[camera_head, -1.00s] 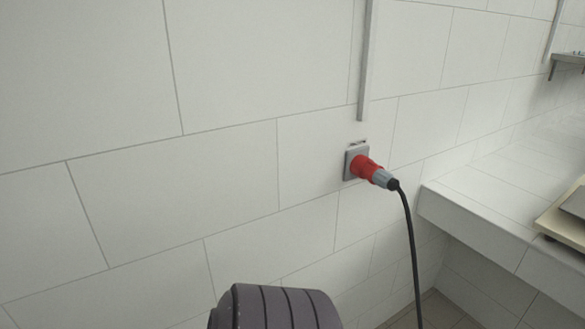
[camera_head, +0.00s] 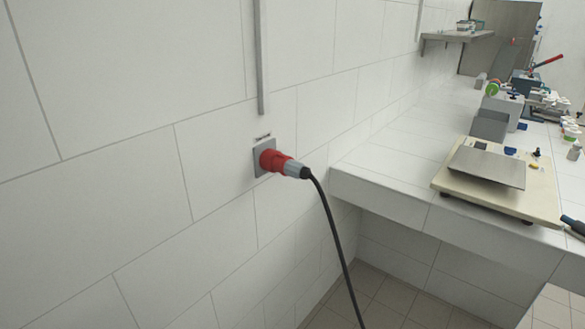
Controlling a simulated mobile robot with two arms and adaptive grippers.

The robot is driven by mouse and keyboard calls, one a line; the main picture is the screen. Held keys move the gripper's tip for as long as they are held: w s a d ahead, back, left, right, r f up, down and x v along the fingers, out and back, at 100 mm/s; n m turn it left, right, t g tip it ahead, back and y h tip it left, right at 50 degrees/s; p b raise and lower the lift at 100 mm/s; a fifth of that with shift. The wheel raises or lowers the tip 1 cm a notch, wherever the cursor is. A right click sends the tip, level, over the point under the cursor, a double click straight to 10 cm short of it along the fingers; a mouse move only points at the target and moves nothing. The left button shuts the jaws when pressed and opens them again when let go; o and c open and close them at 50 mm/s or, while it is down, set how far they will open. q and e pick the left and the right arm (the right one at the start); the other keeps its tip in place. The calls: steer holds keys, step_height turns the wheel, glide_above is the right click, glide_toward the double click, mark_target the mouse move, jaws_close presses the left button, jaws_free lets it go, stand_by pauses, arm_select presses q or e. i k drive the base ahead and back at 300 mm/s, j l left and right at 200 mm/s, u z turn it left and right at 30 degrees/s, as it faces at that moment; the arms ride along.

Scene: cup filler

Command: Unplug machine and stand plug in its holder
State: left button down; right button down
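A red plug with a grey rear collar (camera_head: 283,164) sits in a grey square wall socket (camera_head: 259,157) on the white tiled wall. A black cable (camera_head: 337,240) runs from the plug down to the lower edge of the picture. The cable's far end is out of view. I cannot make out a plug holder. Neither of my grippers shows in the head view.
A white tiled counter (camera_head: 385,190) stands right of the socket, with open floor (camera_head: 385,300) below. On it are a scale with a metal plate (camera_head: 487,166), a grey box (camera_head: 489,125) and several small items. A shelf (camera_head: 457,36) hangs at the back. A conduit (camera_head: 259,60) runs above the socket.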

mark_target(286, 166)
steer(key=i+l+u, duration=0.25)
steer(key=l, duration=0.85)
steer(key=i+l+u, duration=0.2)
steer(key=l, duration=0.95)
steer(key=l+u, duration=0.25)
steer(key=l, duration=0.9)
